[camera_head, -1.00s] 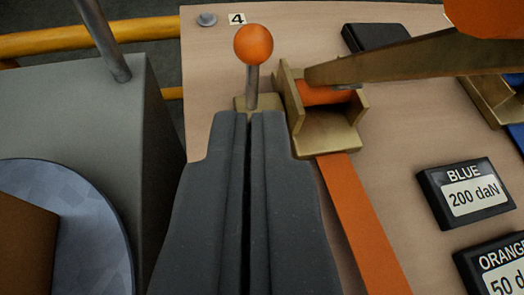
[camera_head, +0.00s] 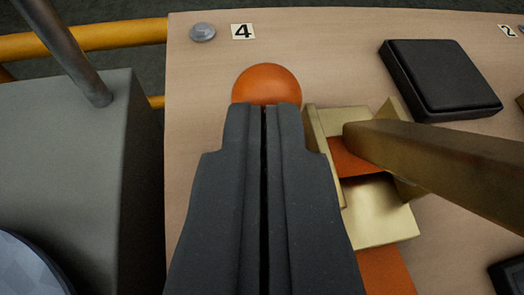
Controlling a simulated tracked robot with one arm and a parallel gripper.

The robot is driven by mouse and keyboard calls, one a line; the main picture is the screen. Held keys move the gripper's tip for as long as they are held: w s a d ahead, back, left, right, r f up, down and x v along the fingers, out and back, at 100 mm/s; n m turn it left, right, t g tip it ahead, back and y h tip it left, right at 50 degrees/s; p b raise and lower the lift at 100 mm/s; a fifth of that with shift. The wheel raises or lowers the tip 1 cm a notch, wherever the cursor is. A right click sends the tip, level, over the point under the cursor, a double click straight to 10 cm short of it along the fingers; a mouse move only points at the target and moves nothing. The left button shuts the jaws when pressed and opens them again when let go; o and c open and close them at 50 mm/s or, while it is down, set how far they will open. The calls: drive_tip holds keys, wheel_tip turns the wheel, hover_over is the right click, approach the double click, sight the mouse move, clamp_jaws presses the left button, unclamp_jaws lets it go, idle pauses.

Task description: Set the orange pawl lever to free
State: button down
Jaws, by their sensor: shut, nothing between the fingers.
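The orange ball knob (camera_head: 266,84) of the pawl lever shows just beyond my fingertips, near the label 4. Its grey stem and its base are hidden behind my gripper. My gripper (camera_head: 264,108) is shut and empty. Its tips overlap the lower edge of the ball in the picture; I cannot tell whether they touch it. A brass ratchet bracket (camera_head: 375,215) with an orange strap (camera_head: 385,272) stands just right of my fingers. A long brass handle (camera_head: 450,165) runs from it to the right.
A black block (camera_head: 440,80) lies on the wooden board at the upper right. A grey box (camera_head: 70,170) with a metal post (camera_head: 68,50) stands at the left. A yellow rail (camera_head: 100,38) runs behind.

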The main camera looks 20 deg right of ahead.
drive_tip(key=shift+w+r+p, duration=0.15)
drive_tip(key=shift+p, duration=0.5)
drive_tip(key=shift+w+r+p, duration=0.15)
drive_tip(key=shift+w+p, duration=0.15)
drive_tip(key=shift+p, duration=0.7)
